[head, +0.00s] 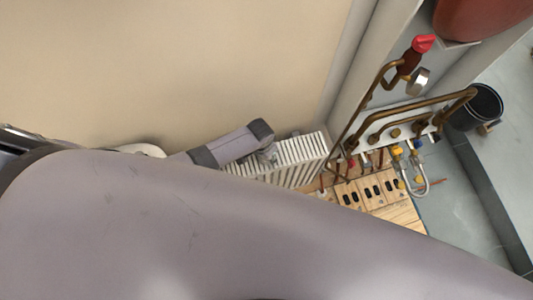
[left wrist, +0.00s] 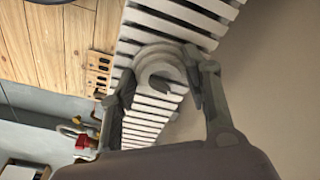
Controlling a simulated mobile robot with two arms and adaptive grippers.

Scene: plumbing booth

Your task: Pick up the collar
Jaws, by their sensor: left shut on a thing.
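The collar (left wrist: 160,66), a grey rounded ring-like piece with an opening, shows in the left wrist view in front of white radiator slats. My left gripper (left wrist: 160,84) has one finger on each side of it and is shut on it. In the head view my left gripper (head: 268,157) is small and partly hidden at the radiator, below the end of a grey arm link. The collar cannot be made out there. My right gripper is in neither view.
The white slatted radiator (head: 305,160) stands close to the beige wall (head: 190,60). Right of it are copper pipes (head: 430,105), valves and a slotted wooden board (head: 375,190). A black bucket (head: 475,107) stands farther right. My own large arm link covers the lower head view.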

